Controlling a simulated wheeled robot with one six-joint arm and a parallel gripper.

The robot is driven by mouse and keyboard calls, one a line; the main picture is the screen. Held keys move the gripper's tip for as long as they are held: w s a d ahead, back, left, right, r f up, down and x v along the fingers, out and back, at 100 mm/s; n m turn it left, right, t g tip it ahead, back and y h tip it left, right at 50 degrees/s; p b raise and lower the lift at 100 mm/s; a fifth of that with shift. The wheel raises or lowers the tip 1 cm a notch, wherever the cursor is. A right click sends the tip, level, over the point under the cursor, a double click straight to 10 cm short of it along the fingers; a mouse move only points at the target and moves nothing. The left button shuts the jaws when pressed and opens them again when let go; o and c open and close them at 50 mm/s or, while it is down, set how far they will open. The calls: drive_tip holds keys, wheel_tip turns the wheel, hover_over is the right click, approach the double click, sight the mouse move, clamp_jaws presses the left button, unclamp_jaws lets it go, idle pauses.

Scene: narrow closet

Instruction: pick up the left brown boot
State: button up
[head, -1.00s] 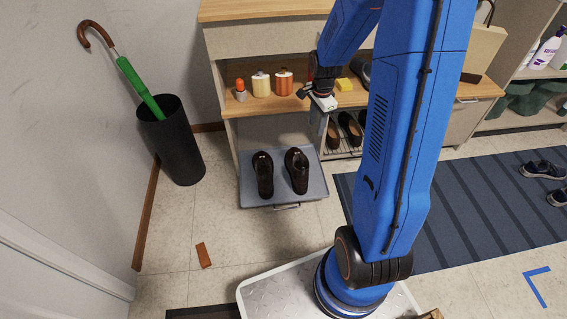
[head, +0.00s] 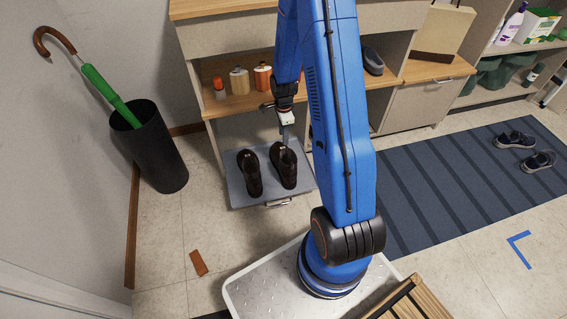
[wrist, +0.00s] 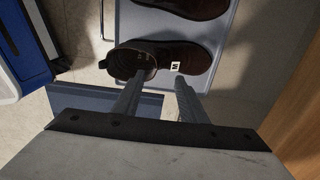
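The left brown boot (head: 249,172) stands on a grey pull-out tray (head: 239,199), beside the right brown boot (head: 284,166). My gripper (head: 286,138) is just above and behind the right boot, pointing down. In the wrist view, the right boot (wrist: 196,57) lies just past my gripper's fingertips (wrist: 160,82), with its opening at the left and a small white tag. The left boot (wrist: 190,6) is at the top edge there, partly cut off. The two fingers are apart with nothing between them. I cannot tell whether they touch the right boot.
The cabinet shelf (head: 240,104) with bottles is above the tray, close to my arm. A black umbrella bin (head: 149,152) stands to the left. A brown piece (head: 198,263) lies on the floor. A striped mat (head: 430,187) lies to the right.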

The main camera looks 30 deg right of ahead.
sight(285, 149)
drive_tip(key=shift+s+d+f, duration=0.1)
drive_tip(key=shift+f, duration=2.55)
drive_tip(key=shift+d+f, duration=0.1)
drive_tip(key=shift+f, duration=2.5)
drive_tip(key=shift+c, duration=0.5)
clamp_jaws()
